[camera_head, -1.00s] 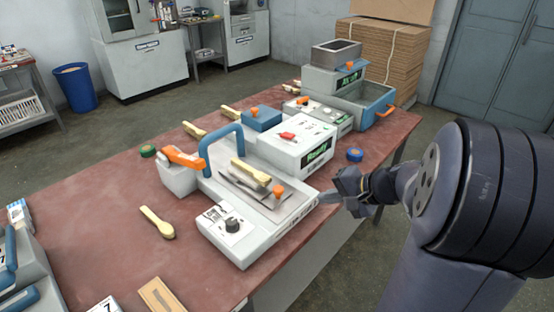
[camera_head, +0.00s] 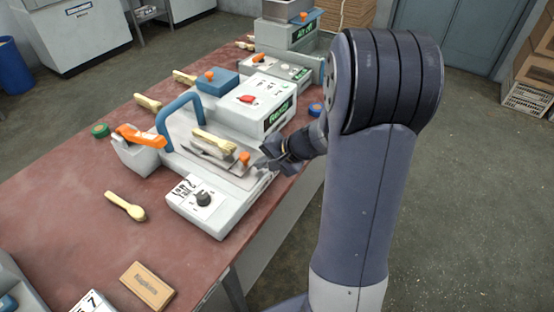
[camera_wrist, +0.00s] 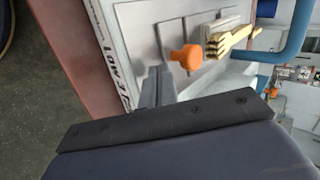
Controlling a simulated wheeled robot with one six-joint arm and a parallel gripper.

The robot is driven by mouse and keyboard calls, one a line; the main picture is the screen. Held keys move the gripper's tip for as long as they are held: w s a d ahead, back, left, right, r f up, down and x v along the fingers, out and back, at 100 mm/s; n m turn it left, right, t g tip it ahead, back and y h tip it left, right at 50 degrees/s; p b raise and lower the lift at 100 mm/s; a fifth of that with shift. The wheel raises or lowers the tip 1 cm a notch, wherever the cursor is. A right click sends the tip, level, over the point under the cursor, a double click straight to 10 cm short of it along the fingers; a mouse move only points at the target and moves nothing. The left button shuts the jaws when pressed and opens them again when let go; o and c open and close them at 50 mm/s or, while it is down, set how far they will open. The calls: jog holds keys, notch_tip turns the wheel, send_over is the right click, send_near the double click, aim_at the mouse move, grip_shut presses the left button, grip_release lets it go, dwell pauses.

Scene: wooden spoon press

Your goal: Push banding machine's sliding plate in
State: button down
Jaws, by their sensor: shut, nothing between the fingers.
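The banding machine (camera_head: 225,212) is a white unit on the red table, with a blue arch handle and a green display reading "Ready". Its grey sliding plate (camera_head: 232,167) has an orange knob (camera_head: 245,158) at the near right edge. A bundle of wooden spoons (camera_head: 214,141) lies on the plate. In the wrist view the knob (camera_wrist: 187,57) and the spoons (camera_wrist: 232,38) show just beyond my fingers. My gripper (camera_head: 262,163) is shut and empty, close beside the knob on its right. Whether the fingertips touch the knob is unclear.
An orange-handled dispenser (camera_head: 138,137) stands left of the machine. Loose spoons (camera_head: 126,206), a wooden block (camera_head: 147,286) and a blue tape roll (camera_head: 315,109) lie on the table (camera_head: 75,225). Another machine (camera_head: 290,70) stands behind. Open floor lies to the right.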

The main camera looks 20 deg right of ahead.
aim_at(226, 141)
jog(key=shift+w+a, duration=0.65)
jog(key=shift+a, duration=0.05)
jog(key=shift+w+a+f, duration=0.1)
jog(key=shift+w+a, duration=0.05)
jog(key=shift+w, duration=0.05)
jog(key=w+a, duration=0.2)
jog(key=w, duration=0.1)
jog(key=w+a+b, duration=0.1)
jog(key=w+a, duration=0.1)
jog(key=w, duration=0.1)
jog(key=w+a, duration=0.2)
jog(key=w, duration=0.1)
jog(key=shift+w+a, duration=0.25)
jog(key=shift+a, duration=0.15)
jog(key=shift+r, duration=0.2)
